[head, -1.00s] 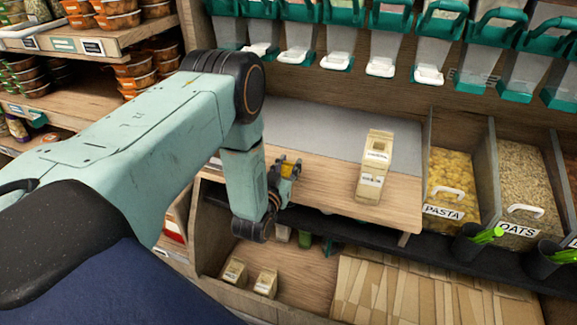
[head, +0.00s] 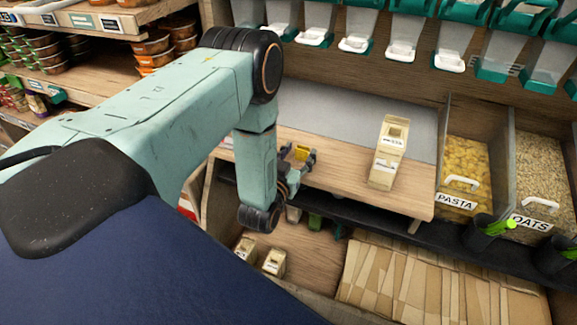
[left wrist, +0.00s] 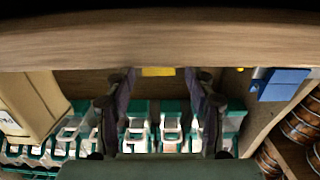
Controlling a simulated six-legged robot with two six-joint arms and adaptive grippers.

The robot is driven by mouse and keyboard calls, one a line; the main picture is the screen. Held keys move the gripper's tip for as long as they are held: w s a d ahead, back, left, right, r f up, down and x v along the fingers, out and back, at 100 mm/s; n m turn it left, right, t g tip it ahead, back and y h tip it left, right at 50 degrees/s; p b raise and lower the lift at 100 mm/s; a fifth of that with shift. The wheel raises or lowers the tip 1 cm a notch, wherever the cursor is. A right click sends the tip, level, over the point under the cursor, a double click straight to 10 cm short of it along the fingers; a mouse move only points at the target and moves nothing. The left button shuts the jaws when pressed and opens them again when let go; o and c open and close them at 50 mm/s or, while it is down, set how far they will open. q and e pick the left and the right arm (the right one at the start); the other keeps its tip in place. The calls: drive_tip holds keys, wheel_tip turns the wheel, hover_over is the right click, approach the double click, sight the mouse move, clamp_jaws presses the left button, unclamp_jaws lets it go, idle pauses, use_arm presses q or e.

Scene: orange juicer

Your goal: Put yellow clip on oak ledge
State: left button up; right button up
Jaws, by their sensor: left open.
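The yellow clip (head: 301,154) is a small bright piece at the wooden ledge (head: 345,178), close to my left gripper (head: 300,157). In the left wrist view the yellow clip (left wrist: 158,71) shows at the edge of the wood (left wrist: 160,40), between the two dark fingertips of my left gripper (left wrist: 163,80). The fingers stand apart, with a visible gap to the clip on each side. I cannot tell exactly how the clip rests on the wood. My right gripper is not in view.
A tan box (head: 389,152) stands on the ledge to the right. Bins of pasta (head: 467,165) and oats (head: 543,170) are farther right. Dispensers with teal parts (head: 405,28) hang above. A blue object (left wrist: 277,85) shows at the right in the wrist view.

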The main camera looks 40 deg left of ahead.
use_arm(q)
drive_tip(key=p+v, duration=0.1)
drive_tip(key=v, duration=0.8)
drive_tip(key=s+d+f+m+g+h, duration=0.1)
drive_tip(key=s+d+f+g+h, duration=0.2)
drive_tip(key=s+d+f+g, duration=0.6)
drive_tip(key=s+g, duration=0.3)
drive_tip(key=s, duration=0.6)
drive_tip(key=s+d+f+m+g+h, duration=0.1)
drive_tip(key=s+g, duration=0.4)
drive_tip(key=s, duration=0.5)
drive_tip(key=shift+s+d, duration=0.25)
drive_tip(key=shift+d, duration=0.15)
